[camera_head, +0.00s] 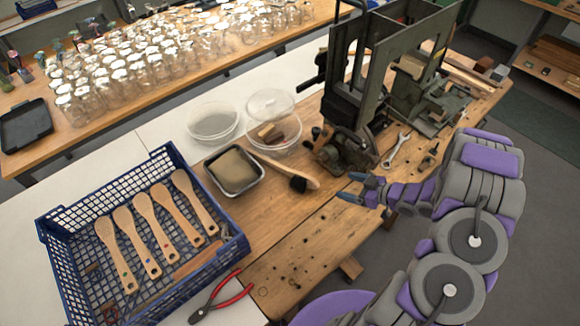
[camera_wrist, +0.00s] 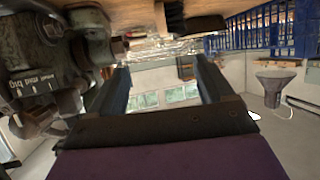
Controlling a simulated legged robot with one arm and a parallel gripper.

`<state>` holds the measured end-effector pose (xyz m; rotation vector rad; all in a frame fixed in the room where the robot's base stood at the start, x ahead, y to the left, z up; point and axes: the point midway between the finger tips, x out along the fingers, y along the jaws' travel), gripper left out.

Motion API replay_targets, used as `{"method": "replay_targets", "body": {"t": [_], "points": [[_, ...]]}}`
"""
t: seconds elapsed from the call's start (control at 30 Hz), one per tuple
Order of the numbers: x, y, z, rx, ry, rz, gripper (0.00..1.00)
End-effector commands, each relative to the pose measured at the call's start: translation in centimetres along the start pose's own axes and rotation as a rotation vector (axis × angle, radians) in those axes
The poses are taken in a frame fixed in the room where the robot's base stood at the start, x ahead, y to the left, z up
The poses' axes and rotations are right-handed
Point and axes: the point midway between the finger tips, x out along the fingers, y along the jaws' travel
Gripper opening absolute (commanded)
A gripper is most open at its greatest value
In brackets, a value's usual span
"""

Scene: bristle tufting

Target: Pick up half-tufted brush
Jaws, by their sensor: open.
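The half-tufted brush (camera_head: 282,168) lies on the wooden bench top, between the grey tray and the machine. It has a pale wooden body with a dark bristle tuft (camera_head: 298,184) near its right end. My gripper (camera_head: 350,188) is open and empty, to the right of the brush and apart from it, with its blue fingers pointing left. In the wrist view my gripper (camera_wrist: 162,85) also shows its two fingers spread. Dark bristles (camera_wrist: 204,24) appear at the top of that view, beyond the fingers.
A dark green press machine (camera_head: 350,140) stands just behind my gripper. A metal tray (camera_head: 212,178) with a tan block sits left of the brush. A blue crate (camera_head: 222,240) with several wooden brushes, red-handled pliers (camera_head: 238,298) and a wrench (camera_head: 395,150) lie around. The bench front is mostly clear.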

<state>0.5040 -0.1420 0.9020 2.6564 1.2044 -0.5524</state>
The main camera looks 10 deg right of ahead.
Motion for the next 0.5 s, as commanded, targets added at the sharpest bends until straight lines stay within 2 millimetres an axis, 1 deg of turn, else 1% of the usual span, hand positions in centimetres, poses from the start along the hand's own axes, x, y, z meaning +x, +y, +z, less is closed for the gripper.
{"method": "replay_targets", "body": {"t": [0.03, 0.17, 0.5], "points": [[0.3, -0.6, -0.2, 0.002, 0.011, -0.011, 0.81], [1.3, -1.3, -0.5, 0.003, 0.027, -0.024, 0.81], [5.7, -0.4, 0.1, 0.014, 0.042, -0.027, 0.81]]}}
